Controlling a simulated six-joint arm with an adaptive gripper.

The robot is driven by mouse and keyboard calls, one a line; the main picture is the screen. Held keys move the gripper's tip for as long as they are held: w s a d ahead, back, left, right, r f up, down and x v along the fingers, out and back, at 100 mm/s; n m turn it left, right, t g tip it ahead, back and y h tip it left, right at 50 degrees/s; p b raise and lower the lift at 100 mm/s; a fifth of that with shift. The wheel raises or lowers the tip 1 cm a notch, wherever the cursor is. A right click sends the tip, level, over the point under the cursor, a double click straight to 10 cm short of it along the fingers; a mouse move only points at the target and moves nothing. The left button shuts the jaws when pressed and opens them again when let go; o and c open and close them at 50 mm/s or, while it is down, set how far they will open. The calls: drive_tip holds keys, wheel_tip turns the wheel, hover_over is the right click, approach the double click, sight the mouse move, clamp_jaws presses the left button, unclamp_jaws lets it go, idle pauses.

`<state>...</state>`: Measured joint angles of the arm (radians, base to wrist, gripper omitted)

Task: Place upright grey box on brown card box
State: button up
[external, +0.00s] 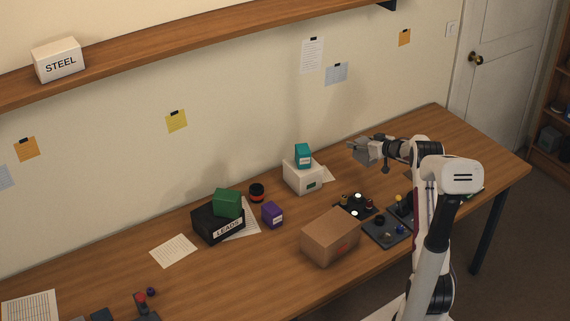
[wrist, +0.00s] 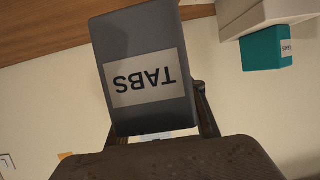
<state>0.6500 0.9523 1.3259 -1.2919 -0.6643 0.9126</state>
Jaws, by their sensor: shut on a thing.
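My gripper (external: 368,154) is shut on the grey box (wrist: 142,40), which has a pale label reading TABS. The box lies between the two fingers in the wrist view, its label upside down like the rest of that view. In the external view the grey box (external: 358,149) is small and hard to separate from the gripper, held in the air above the back of the table. The brown card box (external: 325,238) stands on the table, lower and to the left of my gripper, with a bare closed top. It does not show in the wrist view.
A white box (external: 298,178) with a teal box (external: 303,156) on top stands left of my gripper. A black LEADS box (external: 212,226) bears a green box (external: 227,202). A purple box (external: 272,215) and dark trays of small parts (external: 382,236) flank the brown box.

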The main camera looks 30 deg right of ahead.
idle(0.5)
drive_tip(key=s+a+r+n+y, duration=0.3)
drive_tip(key=s+a+r, duration=0.1)
drive_tip(key=a+r, duration=1)
drive_tip(key=s+a+f+n+g+y, duration=0.1)
drive_tip(key=s+a+n+g+y, duration=0.1)
drive_tip(key=s+a, duration=0.7)
drive_tip(key=s+a+f+n+g+y, duration=0.1)
drive_tip(key=s+a+n+g+y, duration=0.1)
drive_tip(key=s+a, duration=0.8)
drive_tip(key=a+n+y, duration=0.1)
drive_tip(key=a, duration=0.2)
drive_tip(key=shift+s+a+f+y, duration=0.3)
drive_tip(key=shift+a+f, duration=0.05)
drive_tip(key=shift+a, duration=0.05)
wheel_tip(320, 180, down, 6)
drive_tip(key=shift+f, duration=0.15)
